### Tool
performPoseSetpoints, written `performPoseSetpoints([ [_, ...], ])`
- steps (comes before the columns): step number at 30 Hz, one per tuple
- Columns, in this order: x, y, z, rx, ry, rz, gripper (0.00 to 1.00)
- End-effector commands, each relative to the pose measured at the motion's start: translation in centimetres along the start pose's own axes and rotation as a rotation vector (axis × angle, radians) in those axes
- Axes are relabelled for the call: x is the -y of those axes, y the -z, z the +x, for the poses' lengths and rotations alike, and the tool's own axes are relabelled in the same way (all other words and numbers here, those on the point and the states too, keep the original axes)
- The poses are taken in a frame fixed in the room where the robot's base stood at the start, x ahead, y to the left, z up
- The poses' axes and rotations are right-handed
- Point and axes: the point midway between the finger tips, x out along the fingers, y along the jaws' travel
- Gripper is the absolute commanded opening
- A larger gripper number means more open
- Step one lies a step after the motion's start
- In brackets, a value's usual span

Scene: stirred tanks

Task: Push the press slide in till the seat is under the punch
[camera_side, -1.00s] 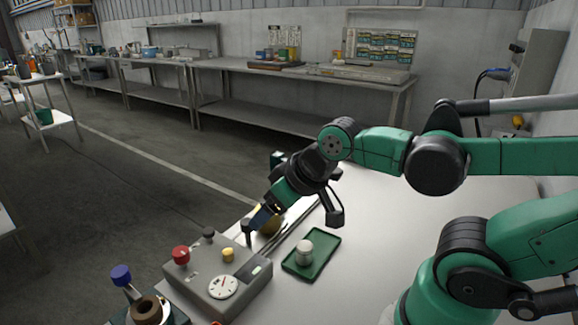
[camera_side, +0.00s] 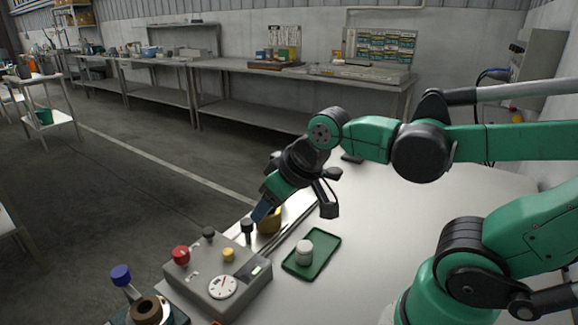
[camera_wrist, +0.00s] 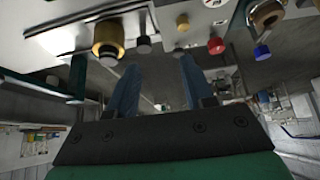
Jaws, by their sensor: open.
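My gripper (camera_side: 262,211) points down at a slant above the far end of the grey control box. In the wrist view its two blue fingers (camera_wrist: 158,66) are apart with nothing between them. A short brass cylinder (camera_side: 270,224) stands on a pale strip just behind the fingers; it also shows in the wrist view (camera_wrist: 108,36). A small black knob (camera_side: 247,227) stands beside it, close to the fingertips, and shows in the wrist view (camera_wrist: 143,45). I cannot tell surely which part is the slide, seat or punch; my wrist hides part of that area.
The grey control box (camera_side: 215,285) carries red, yellow and black knobs and a dial. A green tray (camera_side: 325,250) with a white cylinder (camera_side: 304,252) lies to the right. A blue-knobbed fixture (camera_side: 121,275) stands at the front left.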

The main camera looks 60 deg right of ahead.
Motion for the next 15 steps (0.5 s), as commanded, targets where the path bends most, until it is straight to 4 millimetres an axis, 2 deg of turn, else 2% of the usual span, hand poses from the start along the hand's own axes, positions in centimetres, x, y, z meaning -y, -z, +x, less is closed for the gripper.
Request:
performPoseSetpoints([
  [5, -0.8, 2.6, 1.0, 0.164, -0.019, 0.068, 0.46],
  [9, -1.6, 4.4, 2.8, 0.315, -0.038, 0.130, 0.46],
  [15, -2.6, 5.6, 5.8, 0.484, -0.063, 0.201, 0.46],
])
